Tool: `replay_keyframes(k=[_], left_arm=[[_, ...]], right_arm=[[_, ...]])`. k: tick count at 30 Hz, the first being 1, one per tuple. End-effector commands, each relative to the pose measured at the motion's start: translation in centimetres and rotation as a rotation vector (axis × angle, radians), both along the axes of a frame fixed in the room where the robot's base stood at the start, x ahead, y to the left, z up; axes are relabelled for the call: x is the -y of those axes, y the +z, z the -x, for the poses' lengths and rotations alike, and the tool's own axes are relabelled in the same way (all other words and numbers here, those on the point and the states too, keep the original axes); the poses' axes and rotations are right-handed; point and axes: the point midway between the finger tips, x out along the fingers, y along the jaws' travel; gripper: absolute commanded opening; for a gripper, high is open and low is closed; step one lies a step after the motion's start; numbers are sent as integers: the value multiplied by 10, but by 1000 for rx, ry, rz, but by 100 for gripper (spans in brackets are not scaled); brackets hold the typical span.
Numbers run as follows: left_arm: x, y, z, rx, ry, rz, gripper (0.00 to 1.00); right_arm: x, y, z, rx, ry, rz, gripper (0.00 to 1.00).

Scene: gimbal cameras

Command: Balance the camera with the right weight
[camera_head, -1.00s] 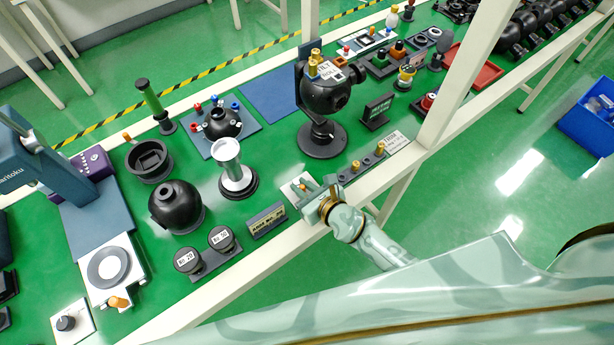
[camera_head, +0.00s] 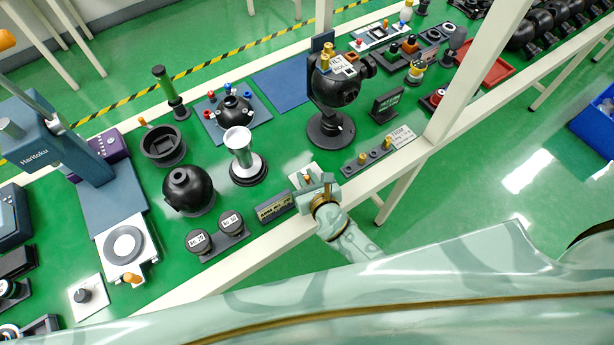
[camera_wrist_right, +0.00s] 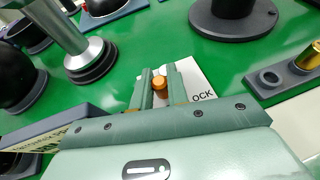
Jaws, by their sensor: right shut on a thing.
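The black ball-shaped camera (camera_head: 335,85) stands on a round black base, with a "TILT ROLL" label and a brass weight (camera_head: 325,58) on top. A dark weight rack (camera_head: 368,158) in front of it holds brass weights (camera_head: 387,143); the wrist view shows an empty socket (camera_wrist_right: 268,78) beside a brass weight (camera_wrist_right: 308,57). My right gripper (camera_head: 310,181) is at a white plate (camera_wrist_right: 198,84) lettered "OCK", the rest covered. In the wrist view its fingers (camera_wrist_right: 160,85) are shut on the plate's orange knob (camera_wrist_right: 160,83). My left gripper is not in view.
A dark label block (camera_head: 274,207) and two round black pieces (camera_head: 231,221) lie left of the gripper. A silver column (camera_head: 240,145) and a black sphere (camera_head: 189,189) stand behind. A white frame post (camera_head: 470,75) rises right of the rack.

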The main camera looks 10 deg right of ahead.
Motion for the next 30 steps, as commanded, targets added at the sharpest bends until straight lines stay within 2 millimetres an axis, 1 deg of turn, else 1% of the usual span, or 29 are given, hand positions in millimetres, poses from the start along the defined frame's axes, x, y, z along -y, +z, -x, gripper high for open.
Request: replay_keyframes(k=[1, 3, 11, 14, 17, 19, 24, 30], left_arm=[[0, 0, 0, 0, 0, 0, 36], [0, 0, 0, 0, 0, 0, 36], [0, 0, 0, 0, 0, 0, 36], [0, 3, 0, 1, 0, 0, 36], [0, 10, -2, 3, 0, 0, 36], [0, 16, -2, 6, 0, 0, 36], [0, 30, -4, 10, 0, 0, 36], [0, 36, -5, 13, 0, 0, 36]], right_arm=[[0, 1, -1, 3, 0, 0, 19], [0, 1, -1, 3, 0, 0, 37], [0, 1, 0, 1, 1, -1, 37], [1, 3, 4, 2, 1, -1, 37], [3, 10, 17, 1, 1, 0, 37], [5, 17, 31, 0, 1, 1, 37], [11, 35, 75, 0, 2, 0, 37], [17, 52, 120, 0, 2, 0, 37]])
